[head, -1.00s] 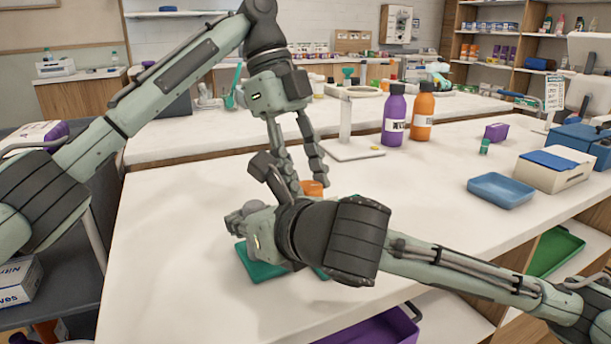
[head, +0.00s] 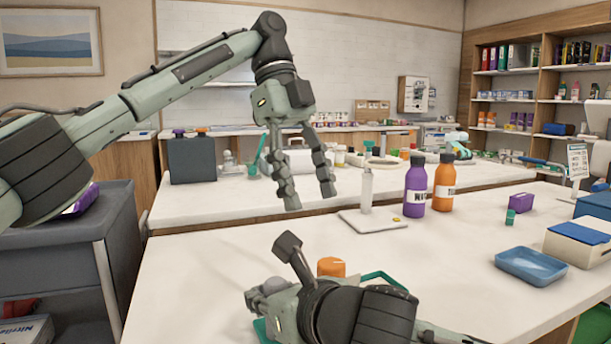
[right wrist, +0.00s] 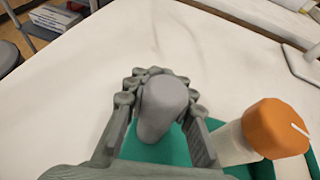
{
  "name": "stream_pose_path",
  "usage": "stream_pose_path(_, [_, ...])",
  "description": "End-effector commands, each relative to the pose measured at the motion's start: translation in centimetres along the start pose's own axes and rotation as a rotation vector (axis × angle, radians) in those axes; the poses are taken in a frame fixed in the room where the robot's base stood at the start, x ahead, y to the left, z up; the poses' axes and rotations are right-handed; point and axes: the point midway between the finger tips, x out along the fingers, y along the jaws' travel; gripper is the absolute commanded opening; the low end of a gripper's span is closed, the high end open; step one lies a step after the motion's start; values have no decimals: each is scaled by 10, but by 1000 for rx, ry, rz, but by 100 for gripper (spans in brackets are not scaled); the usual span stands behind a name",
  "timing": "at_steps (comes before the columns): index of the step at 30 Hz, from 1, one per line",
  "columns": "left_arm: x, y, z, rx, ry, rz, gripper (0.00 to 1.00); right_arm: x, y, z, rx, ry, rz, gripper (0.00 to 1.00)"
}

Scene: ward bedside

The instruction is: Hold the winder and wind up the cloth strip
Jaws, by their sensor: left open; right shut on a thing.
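My right gripper (right wrist: 152,120) is shut on a grey rounded piece (right wrist: 163,105), likely the winder's grip, above a green tray (right wrist: 150,148). In the head view my right gripper (head: 262,300) is low in front, and only part of the grey piece (head: 272,287) shows. Beside it is a white body with an orange top (right wrist: 275,128); the orange top also shows in the head view (head: 331,267). My left gripper (head: 308,200) is open and empty, fingers pointing down, well above the table. I cannot make out the cloth strip.
A purple bottle (head: 415,187) and an orange bottle (head: 443,183) stand behind, beside a white stand (head: 366,190). A blue tray (head: 530,266) and a blue-lidded box (head: 583,250) are at right. The white table (head: 200,260) is clear at left.

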Motion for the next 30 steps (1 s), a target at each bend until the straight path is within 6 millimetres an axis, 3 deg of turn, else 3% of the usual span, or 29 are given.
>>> stream_pose_path(7, [-17, 0, 0, 0, -1, 1, 56, 0, 0, 0, -1, 0, 0, 0])
stream_pose_path(30, [-18, 0, 0, 0, 0, 1, 56, 0, 0, 0, -1, -1, 0, 0])
